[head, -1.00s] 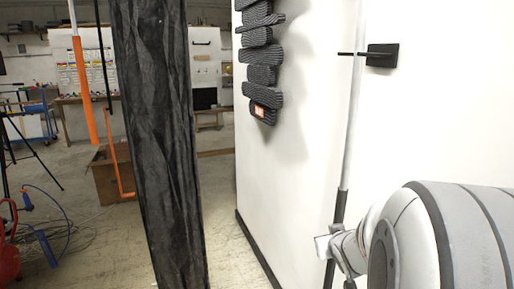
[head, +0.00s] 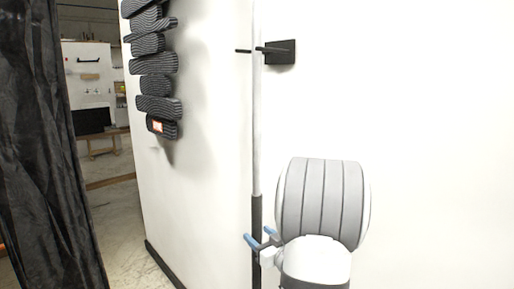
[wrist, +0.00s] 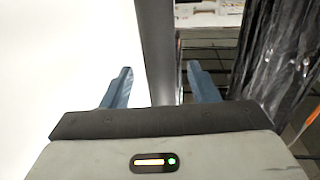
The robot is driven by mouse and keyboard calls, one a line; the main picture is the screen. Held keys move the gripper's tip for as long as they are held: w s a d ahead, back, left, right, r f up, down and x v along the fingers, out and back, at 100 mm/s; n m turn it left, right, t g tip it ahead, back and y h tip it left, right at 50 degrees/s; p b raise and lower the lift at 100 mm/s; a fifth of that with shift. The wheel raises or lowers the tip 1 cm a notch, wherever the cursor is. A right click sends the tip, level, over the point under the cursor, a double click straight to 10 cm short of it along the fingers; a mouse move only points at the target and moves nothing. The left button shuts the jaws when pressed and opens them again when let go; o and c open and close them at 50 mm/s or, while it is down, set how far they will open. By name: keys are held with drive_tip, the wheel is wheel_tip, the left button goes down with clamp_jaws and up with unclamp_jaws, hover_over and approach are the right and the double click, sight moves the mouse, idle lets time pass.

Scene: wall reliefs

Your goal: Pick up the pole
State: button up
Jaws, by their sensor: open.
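The pole (head: 257,130) stands upright against the white wall, with a pale grey upper part and a dark lower part (head: 256,212). Its upper part passes through a black wall bracket (head: 280,53). My gripper (head: 259,236) is open at the dark lower part, its blue fingers on either side of the pole in the head view. In the wrist view the dark pole (wrist: 157,50) runs up between the two open fingers of my gripper (wrist: 160,82), with a gap on each side. The pole's lower end is hidden in the wrist view by my gripper's body.
A stack of black ridged wall pieces (head: 155,75) hangs on the wall left of the pole. A black curtain (head: 45,150) hangs at the far left and also shows at the right of the wrist view (wrist: 270,50). Bare floor (head: 125,215) lies between curtain and wall.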

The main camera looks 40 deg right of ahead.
drive_tip(key=w, duration=0.3)
drive_tip(key=shift+w+d, duration=0.1)
drive_tip(key=shift+w, duration=0.25)
drive_tip(key=shift+r, duration=0.1)
drive_tip(key=shift+c, duration=0.5)
clamp_jaws()
